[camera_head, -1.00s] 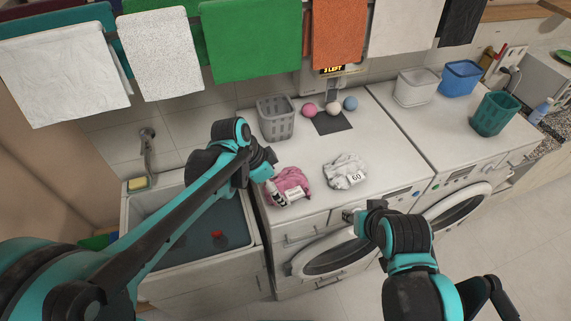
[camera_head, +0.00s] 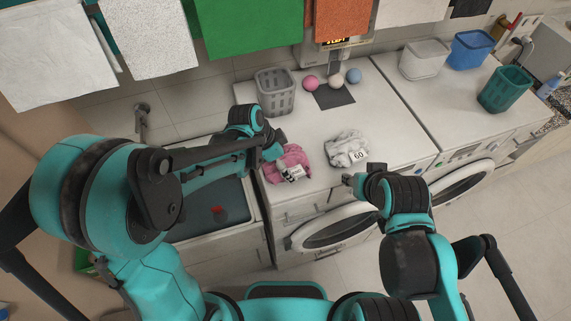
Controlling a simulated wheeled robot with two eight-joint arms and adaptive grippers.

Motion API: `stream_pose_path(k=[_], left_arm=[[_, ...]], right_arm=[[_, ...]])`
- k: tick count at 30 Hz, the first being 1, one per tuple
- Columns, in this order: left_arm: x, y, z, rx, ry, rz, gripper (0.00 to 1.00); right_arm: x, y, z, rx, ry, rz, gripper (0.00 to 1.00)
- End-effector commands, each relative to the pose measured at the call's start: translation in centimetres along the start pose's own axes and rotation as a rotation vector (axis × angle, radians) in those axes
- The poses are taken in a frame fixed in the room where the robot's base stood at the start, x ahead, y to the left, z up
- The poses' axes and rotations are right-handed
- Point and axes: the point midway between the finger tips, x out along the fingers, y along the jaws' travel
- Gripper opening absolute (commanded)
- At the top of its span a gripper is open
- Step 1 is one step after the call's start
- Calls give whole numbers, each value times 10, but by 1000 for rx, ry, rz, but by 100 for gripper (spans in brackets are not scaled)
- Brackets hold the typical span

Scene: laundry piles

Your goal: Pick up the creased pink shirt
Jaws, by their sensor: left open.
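The creased pink shirt (camera_head: 290,160) lies crumpled on the left part of the white counter top, near its front edge. A white tag with dark print shows on it. My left gripper (camera_head: 280,166) is open at the shirt's left side, with its fingertips close to or touching the cloth; I cannot tell which. My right gripper (camera_head: 349,180) is at the front edge of the counter, below a white garment; whether its jaws are apart does not show.
A crumpled white garment (camera_head: 347,148) tagged 60 lies right of the shirt. A grey basket (camera_head: 275,92), several balls (camera_head: 336,80) and a dark mat (camera_head: 330,97) are behind. A sink (camera_head: 216,196) is at left. White (camera_head: 424,60), blue (camera_head: 472,50) and teal (camera_head: 504,90) bins stand right.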

Motion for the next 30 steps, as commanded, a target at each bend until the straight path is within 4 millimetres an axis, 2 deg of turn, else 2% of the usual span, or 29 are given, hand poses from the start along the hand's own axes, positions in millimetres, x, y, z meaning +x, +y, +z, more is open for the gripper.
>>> stream_pose_path(k=[4, 5, 9, 20, 26, 30], left_arm=[[0, 0, 0, 0, 0, 0, 100], [0, 0, 0, 0, 0, 0, 97], [0, 0, 0, 0, 0, 0, 60], [-3, 0, -1, 0, 0, 0, 60], [-23, 0, -9, 0, 0, 0, 60], [-46, 4, -21, 2, 0, 1, 60]], right_arm=[[0, 0, 0, 0, 0, 0, 40], [0, 0, 0, 0, 0, 0, 40], [0, 0, 0, 0, 0, 0, 40], [-2, 0, -1, 0, 0, 0, 40], [-14, 0, -10, 0, 0, 0, 40], [-28, 0, -20, 0, 0, 0, 40]])
